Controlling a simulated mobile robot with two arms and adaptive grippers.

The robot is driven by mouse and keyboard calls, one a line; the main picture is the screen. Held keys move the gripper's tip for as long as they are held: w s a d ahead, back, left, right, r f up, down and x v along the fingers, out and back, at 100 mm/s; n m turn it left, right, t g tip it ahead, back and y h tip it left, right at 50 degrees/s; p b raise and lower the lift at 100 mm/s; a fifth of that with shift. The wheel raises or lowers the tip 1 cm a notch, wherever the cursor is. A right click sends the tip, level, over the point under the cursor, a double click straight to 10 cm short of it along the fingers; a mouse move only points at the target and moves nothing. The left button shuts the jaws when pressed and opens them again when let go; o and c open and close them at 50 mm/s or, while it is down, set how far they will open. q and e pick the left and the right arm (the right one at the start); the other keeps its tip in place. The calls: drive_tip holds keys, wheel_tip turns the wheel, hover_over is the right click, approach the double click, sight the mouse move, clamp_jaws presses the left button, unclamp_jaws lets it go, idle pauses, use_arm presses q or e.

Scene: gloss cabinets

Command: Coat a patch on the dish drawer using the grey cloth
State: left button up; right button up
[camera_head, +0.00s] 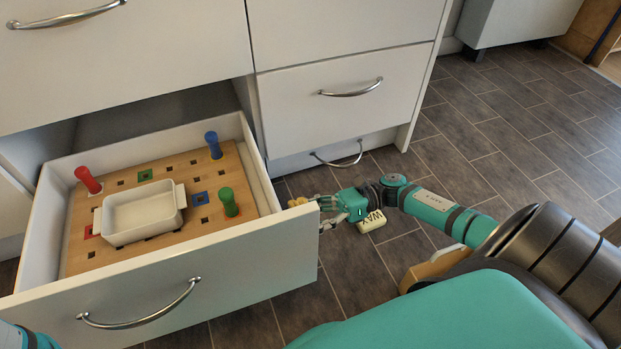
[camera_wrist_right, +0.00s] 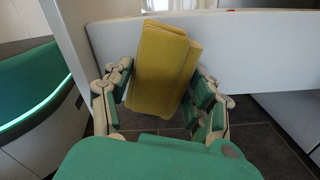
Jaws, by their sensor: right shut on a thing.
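The dish drawer (camera_head: 200,290) is pulled open, with a white front and a curved metal handle. Inside, a white dish (camera_head: 142,213) sits on a wooden pegboard (camera_head: 150,180). My right gripper (camera_head: 318,211) is just beyond the right end of the drawer front. It is shut on a folded yellow cloth (camera_wrist_right: 160,62), largely hidden in the head view. In the right wrist view, the cloth stands between the fingers (camera_wrist_right: 163,90) before a white panel. I see no grey cloth. My left gripper is out of view.
Red, blue and green pegs (camera_head: 229,202) stand in the board. Closed white drawers (camera_head: 345,95) stand behind. Tiled floor (camera_head: 520,120) is clear at the right.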

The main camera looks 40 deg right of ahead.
drive_tip(key=shift+x, duration=1)
drive_tip(key=shift+w, duration=0.1)
